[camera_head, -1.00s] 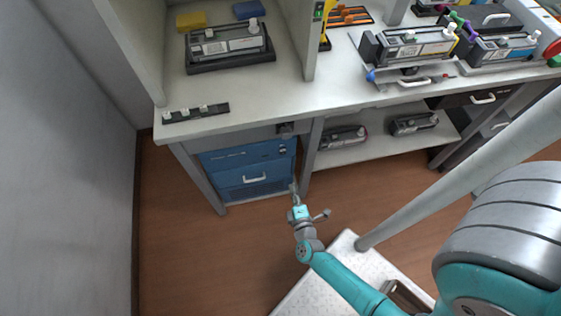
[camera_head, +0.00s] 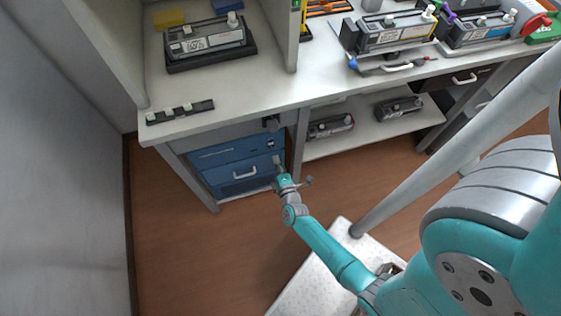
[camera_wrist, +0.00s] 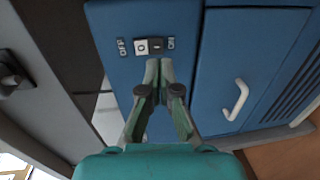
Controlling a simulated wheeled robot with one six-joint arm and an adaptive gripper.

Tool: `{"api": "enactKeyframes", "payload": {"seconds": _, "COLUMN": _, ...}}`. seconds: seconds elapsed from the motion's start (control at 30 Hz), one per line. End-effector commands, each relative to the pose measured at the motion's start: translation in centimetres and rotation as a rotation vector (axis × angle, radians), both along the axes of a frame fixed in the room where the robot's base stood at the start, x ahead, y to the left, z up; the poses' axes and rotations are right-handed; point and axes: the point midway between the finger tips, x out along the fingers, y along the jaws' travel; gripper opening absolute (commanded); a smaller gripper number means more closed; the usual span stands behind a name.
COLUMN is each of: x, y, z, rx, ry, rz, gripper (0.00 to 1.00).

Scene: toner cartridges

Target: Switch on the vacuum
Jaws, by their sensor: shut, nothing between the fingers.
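The vacuum is a blue cabinet (camera_head: 238,172) under the left part of the bench, with a white handle on its front. In the wrist view its blue front (camera_wrist: 226,50) fills most of the picture. A rocker switch (camera_wrist: 149,46) sits there between the labels OFF and ON, with a light half by OFF and a dark half by ON. My gripper (camera_wrist: 166,62) is shut and empty, its fingertips just below the switch in the picture, near the dark half. I cannot tell whether they touch. In the head view my gripper (camera_head: 278,163) is at the cabinet's right side.
A dark knob (camera_wrist: 10,78) sticks out at the left in the wrist view. The white handle (camera_wrist: 236,100) is right of my fingers. A shelf (camera_head: 375,134) with cartridges lies right of the cabinet. The brown floor (camera_head: 190,255) in front is clear.

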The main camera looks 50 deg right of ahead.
Motion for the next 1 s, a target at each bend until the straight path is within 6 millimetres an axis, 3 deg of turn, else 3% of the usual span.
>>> {"api": "enactKeyframes", "payload": {"seconds": 0.1, "x": 1.7, "y": -1.2, "z": -0.2, "rx": -0.001, "ry": -0.001, "rz": -0.002, "gripper": 0.0}}
{"api": "enactKeyframes", "payload": {"seconds": 0.33, "x": 3.5, "y": -2.4, "z": -0.5, "rx": 0.0, "ry": 0.0, "rz": -0.001, "gripper": 0.0}}
{"api": "enactKeyframes", "payload": {"seconds": 1.0, "x": 4.3, "y": -2.9, "z": -0.8, "rx": 0.001, "ry": 0.0, "rz": -0.001, "gripper": 0.0}}
